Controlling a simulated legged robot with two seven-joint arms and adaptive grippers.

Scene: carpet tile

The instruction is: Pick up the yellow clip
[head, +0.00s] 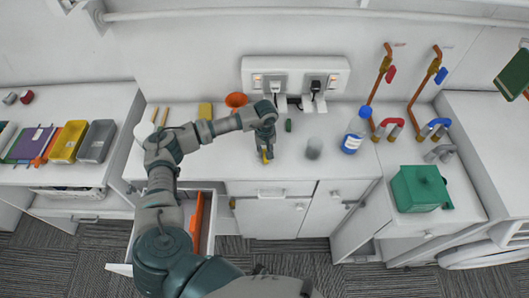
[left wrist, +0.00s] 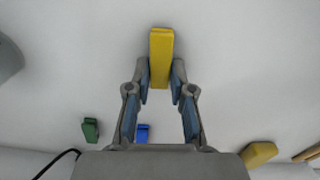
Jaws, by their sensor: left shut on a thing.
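The yellow clip (left wrist: 161,52) is between the fingertips of my left gripper (left wrist: 160,82) in the left wrist view, and the fingers are shut on its near end. In the head view my left gripper (head: 266,154) points down over the front part of the white counter (head: 220,165), and a small yellow part of the clip (head: 266,159) shows at its tips. I cannot tell whether the clip touches the counter. My right gripper is not in view.
A green clip (head: 288,125) lies close to the right of my left gripper. A grey cylinder (head: 314,148) and a blue-labelled bottle (head: 354,135) stand further right. A yellow block (head: 206,111) and an orange funnel (head: 236,100) are behind my arm. An open drawer (head: 207,225) is below.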

